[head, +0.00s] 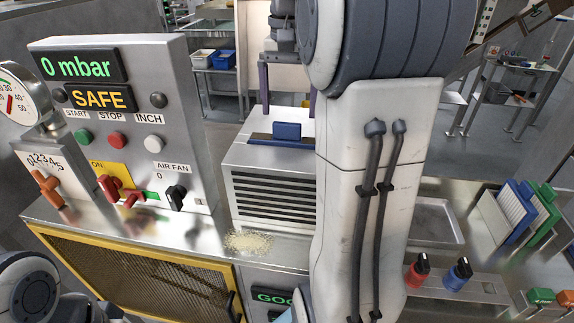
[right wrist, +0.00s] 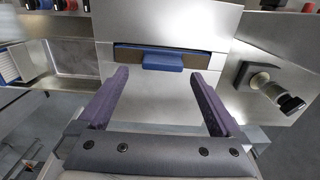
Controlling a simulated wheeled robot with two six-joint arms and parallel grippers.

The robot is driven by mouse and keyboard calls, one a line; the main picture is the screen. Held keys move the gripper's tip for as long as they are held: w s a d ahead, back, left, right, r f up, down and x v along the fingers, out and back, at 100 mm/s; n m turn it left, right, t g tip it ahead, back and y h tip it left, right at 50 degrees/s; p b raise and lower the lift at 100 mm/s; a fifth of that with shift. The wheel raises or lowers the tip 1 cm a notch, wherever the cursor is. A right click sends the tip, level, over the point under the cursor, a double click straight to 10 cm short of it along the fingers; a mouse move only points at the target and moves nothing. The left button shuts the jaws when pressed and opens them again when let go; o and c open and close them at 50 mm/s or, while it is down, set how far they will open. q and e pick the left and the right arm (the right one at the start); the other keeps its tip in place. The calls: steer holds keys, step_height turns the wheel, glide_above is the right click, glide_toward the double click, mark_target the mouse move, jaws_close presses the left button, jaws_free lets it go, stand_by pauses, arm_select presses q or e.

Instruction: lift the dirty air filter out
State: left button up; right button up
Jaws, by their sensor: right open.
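The air filter's blue handle (head: 287,131) sticks up from a slot in the top of a metal housing (head: 275,197) with black vent slits. The rest of the filter is hidden inside, so I cannot see how dirty it is. My right gripper (head: 288,96) is above and behind the handle, its purple fingers open and empty. In the right wrist view the handle (right wrist: 162,61) lies ahead, midway between the spread fingers (right wrist: 162,73), with no visible contact. My left gripper is out of the picture.
Left of the housing stands a control panel (head: 182,70) with an AIR FAN knob (head: 176,197). A yellowish crumb pile (head: 248,242) lies before the housing. To the right are an empty metal tray (head: 437,221), blue and green framed filters (head: 517,211), and red and blue knobs (head: 459,273).

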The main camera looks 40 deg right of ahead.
mark_target(287, 123)
steer(key=f, duration=0.3)
steer(key=f+p, duration=0.1)
steer(key=f, duration=0.1)
steer(key=shift+a, duration=0.25)
jaws_close()
